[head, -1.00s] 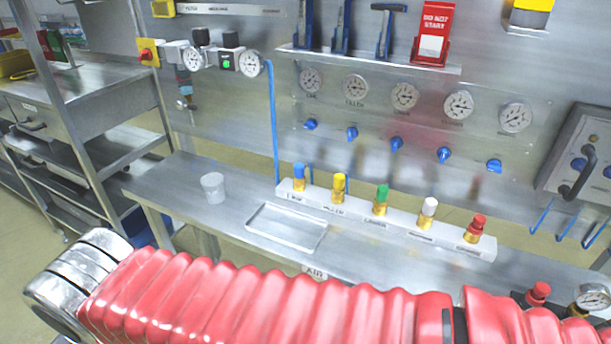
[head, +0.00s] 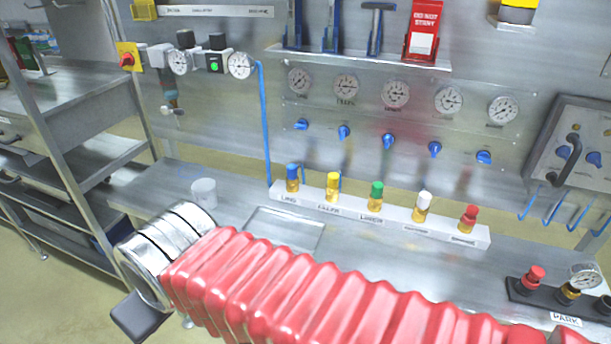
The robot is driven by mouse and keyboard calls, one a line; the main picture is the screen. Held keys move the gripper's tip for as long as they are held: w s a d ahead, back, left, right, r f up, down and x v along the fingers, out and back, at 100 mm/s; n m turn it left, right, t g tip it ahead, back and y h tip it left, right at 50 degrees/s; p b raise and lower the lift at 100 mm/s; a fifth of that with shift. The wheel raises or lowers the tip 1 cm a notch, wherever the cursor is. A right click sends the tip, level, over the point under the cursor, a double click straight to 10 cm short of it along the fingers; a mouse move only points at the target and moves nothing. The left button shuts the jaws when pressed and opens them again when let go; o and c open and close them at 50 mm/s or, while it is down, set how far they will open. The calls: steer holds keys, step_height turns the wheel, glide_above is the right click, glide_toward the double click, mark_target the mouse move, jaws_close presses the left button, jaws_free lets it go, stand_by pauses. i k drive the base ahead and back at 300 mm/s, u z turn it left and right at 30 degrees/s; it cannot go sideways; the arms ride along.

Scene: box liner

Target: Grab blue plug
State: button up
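The blue plug (head: 292,171) stands upright on its brass-coloured base at the left end of a white labelled rack (head: 481,236) on the steel bench. In the same row to its right are a yellow plug (head: 333,181), a green plug (head: 376,190), a white plug (head: 424,200) and a red plug (head: 470,213). My red-sleeved arm crosses the foreground, with its silver wrist at the lower left, apart from the blue plug. A dark flat part sticks out below the wrist. No gripper fingers can be made out.
A translucent cup (head: 203,193) and a shallow clear tray (head: 312,236) are on the bench left of and in front of the rack. A blue hose (head: 264,125) hangs behind the blue plug. A black PARK block (head: 530,293) with fittings stands at lower right.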

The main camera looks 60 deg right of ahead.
mark_target(292, 178)
steer(key=i, duration=1)
steer(key=z, duration=0.05)
